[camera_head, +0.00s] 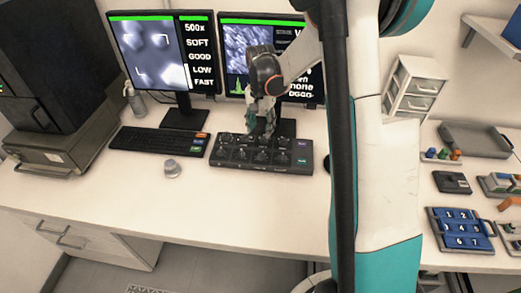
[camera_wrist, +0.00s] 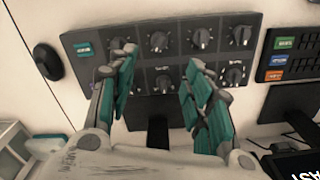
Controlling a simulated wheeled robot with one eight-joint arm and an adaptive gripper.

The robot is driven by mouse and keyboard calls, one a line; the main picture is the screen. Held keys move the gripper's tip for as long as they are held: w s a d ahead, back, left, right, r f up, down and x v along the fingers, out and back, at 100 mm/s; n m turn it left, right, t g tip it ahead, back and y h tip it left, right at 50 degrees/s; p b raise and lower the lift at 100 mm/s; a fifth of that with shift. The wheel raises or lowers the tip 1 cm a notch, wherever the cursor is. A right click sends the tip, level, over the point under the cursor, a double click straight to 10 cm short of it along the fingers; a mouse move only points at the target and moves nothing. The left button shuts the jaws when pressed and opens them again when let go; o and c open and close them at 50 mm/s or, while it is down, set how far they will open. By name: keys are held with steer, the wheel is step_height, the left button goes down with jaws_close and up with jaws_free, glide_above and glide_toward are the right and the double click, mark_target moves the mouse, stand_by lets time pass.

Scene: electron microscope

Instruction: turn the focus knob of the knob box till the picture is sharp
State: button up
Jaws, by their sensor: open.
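The dark knob box (camera_head: 232,157) lies on the desk in front of the monitors, with two rows of black knobs. My gripper (camera_head: 262,132) points down over it in the head view. In the wrist view my gripper (camera_wrist: 161,56) is open, its teal-padded fingers apart over the box (camera_wrist: 261,22). A lower-row knob (camera_wrist: 163,83) shows between the fingers; I cannot tell whether they touch any knob. The knob labels are too small to read, so I cannot tell which is focus. The left monitor (camera_head: 160,50) shows a blurred grey picture and the word SOFT.
The right monitor (camera_head: 240,50) is partly hidden by my arm. A keyboard (camera_head: 158,140) lies left of the box and a small round object (camera_head: 172,168) stands in front of it. Trays, a white drawer unit (camera_head: 416,88) and a blue numbered holder (camera_head: 460,228) are to the right.

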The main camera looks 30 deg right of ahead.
mark_target(261, 154)
step_height(261, 154, down, 14)
steer(key=m+b, duration=0.2)
steer(key=b, duration=0.2)
steer(key=shift+r, duration=0.2)
steer(key=c, duration=1)
